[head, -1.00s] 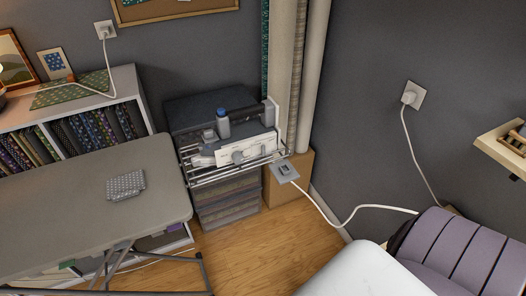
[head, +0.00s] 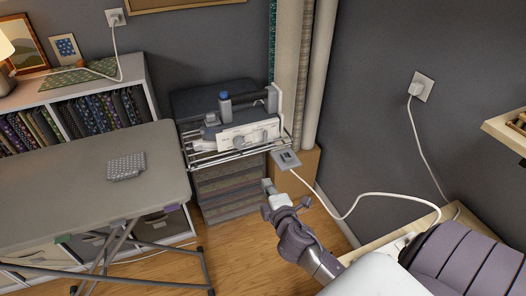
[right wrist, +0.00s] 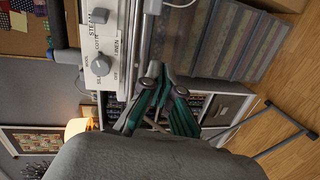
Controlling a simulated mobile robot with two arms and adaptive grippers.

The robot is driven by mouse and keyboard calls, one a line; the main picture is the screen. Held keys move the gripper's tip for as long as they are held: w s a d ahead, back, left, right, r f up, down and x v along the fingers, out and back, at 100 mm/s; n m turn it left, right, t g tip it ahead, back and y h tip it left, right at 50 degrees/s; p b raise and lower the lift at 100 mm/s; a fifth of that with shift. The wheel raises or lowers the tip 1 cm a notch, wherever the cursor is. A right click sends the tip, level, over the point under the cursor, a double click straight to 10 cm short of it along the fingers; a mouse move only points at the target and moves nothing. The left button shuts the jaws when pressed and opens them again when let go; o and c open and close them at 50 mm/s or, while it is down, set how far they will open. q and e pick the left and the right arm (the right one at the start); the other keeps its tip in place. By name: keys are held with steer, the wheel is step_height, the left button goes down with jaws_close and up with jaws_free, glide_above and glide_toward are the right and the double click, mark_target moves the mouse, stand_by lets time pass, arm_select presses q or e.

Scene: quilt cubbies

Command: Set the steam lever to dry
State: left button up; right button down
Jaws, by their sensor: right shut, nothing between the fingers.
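The steam iron station (head: 250,136) rests on a wire rack beside the ironing board, with a white front panel and grey dial. In the right wrist view its panel shows turned sideways, with the dial (right wrist: 101,66), fabric labels and a small grey piece (right wrist: 98,16) beside the word STEAM, apparently the steam lever. Its exact setting is too small to read. My right gripper (head: 268,187) is shut and empty, below and in front of the rack. Its dark green fingers (right wrist: 156,72) show beside the panel, apart from the dial. My left gripper is not in view.
The ironing board (head: 85,180) stands at left with a grey patterned pad on it. The wire rack (head: 215,158) sits above stacked clear drawers (head: 230,192). A grey switch plate (head: 287,159) and white cord lie right of the rack. Tall rolls stand behind.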

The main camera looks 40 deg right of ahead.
steer(key=t, duration=0.2)
glide_toward(265, 136)
steer(key=a+f, duration=0.1)
steer(key=a, duration=0.2)
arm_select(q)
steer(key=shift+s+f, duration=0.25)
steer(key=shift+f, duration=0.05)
arm_select(e)
steer(key=shift+s+f+n+h, duration=0.1)
steer(key=shift+s+n+h, duration=0.3)
steer(key=shift+s, duration=0.05)
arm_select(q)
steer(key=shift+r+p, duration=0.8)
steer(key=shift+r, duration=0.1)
arm_select(e)
steer(key=x, duration=1)
steer(key=shift+f, duration=0.1)
